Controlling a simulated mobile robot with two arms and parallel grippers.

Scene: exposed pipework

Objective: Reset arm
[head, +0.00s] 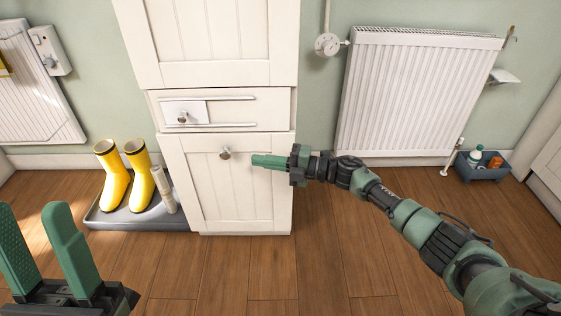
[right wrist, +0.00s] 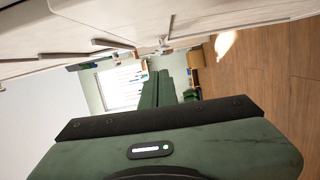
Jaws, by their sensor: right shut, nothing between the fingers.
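My right gripper (head: 268,161) reaches in from the right in the head view, in front of the white cabinet's lower door (head: 250,195). It is shut and holds nothing. Its tip is just right of the round door knob (head: 225,153); whether it touches the door cannot be told. In the right wrist view its green fingers (right wrist: 163,88) lie together. My left gripper (head: 45,250) is at the lower left of the head view, with its two green fingers spread apart and nothing between them.
The cabinet drawer (head: 225,110) has a knobbed plate. Yellow boots (head: 140,180) stand in a grey tray (head: 120,219) left of the cabinet. A blue bin (head: 482,173) holds bottles. The wooden floor in front is clear.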

